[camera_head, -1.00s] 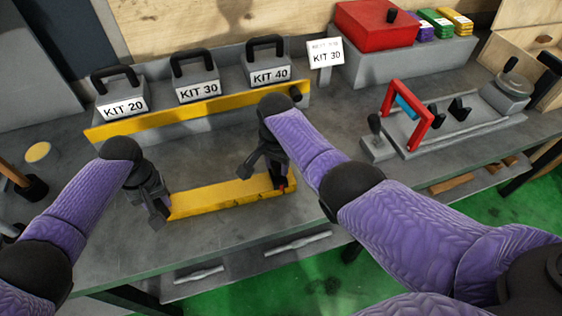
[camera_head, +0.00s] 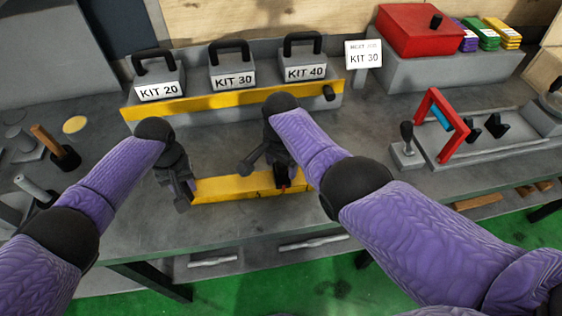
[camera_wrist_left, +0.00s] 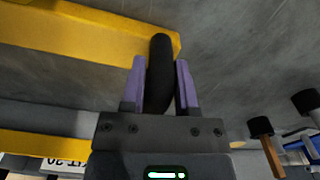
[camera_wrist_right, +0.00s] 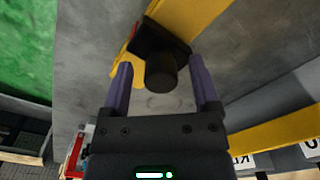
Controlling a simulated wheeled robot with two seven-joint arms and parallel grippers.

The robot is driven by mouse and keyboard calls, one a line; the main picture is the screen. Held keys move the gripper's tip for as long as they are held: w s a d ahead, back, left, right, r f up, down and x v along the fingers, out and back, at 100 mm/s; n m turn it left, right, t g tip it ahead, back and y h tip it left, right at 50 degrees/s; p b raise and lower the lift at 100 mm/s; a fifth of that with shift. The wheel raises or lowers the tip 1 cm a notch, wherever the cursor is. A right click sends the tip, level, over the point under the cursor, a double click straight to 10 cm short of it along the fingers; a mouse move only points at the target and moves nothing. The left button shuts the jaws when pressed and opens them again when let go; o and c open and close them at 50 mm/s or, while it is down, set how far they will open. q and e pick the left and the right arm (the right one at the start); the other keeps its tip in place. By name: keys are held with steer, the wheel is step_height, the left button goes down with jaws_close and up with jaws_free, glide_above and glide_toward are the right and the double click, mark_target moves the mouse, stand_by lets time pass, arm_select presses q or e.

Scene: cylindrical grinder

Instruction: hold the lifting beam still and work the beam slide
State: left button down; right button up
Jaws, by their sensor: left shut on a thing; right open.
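The yellow lifting beam (camera_head: 235,189) lies on the grey bench in front of the kit rack. My left gripper (camera_head: 182,190) is at its left end. In the left wrist view the left gripper (camera_wrist_left: 158,72) is shut on a black upright handle (camera_wrist_left: 160,80) at the end of the yellow beam (camera_wrist_left: 90,28). My right gripper (camera_head: 266,170) is over the beam's right end. In the right wrist view the right gripper (camera_wrist_right: 160,72) is open, its fingers on either side of the black beam slide knob (camera_wrist_right: 161,68), with gaps showing. A small red part shows beside the slide.
Behind the beam, a yellow-fronted rack (camera_head: 225,98) holds weights labelled KIT 20, KIT 30 and KIT 40. A sign (camera_head: 363,56) reads KIT 30. A red box (camera_head: 415,30) stands at the back right. A red-framed fixture (camera_head: 450,125) stands right. Bare bench lies around the beam.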

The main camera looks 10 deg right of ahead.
mark_target(281, 164)
step_height(281, 164, up, 12)
stand_by(0.3)
arm_select(q)
steer(key=shift+c, duration=1.4)
jaws_free()
step_height(281, 164, up, 12)
